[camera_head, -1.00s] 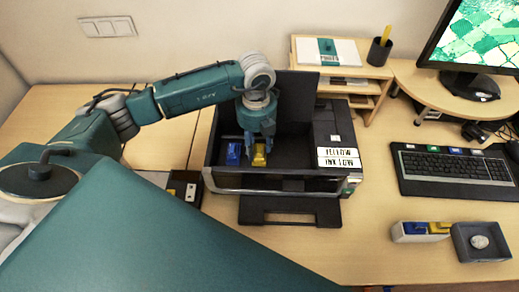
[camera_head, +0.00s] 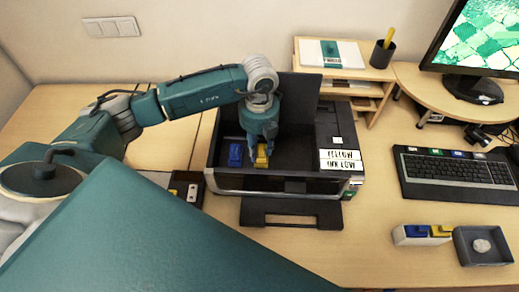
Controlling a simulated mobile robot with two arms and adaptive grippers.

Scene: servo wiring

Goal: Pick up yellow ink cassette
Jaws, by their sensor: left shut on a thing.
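A yellow ink cassette (camera_head: 262,159) sits inside the open dark printer (camera_head: 224,185), beside a blue cassette (camera_head: 235,155) on its left. My left gripper (camera_head: 261,150) reaches down into the printer from above and is shut on the yellow cassette; its fingers partly cover it. I cannot tell whether the cassette is lifted off its seat. The printer's lid stands up behind the gripper, and a label with black letters is on its right side. My right gripper is not in view.
A white holder (camera_head: 412,240) with another blue and another yellow cassette stands at the right front, next to a grey tray (camera_head: 484,256) with a round pale thing. A keyboard (camera_head: 457,177) lies behind them. A small black box (camera_head: 187,189) is left of the printer.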

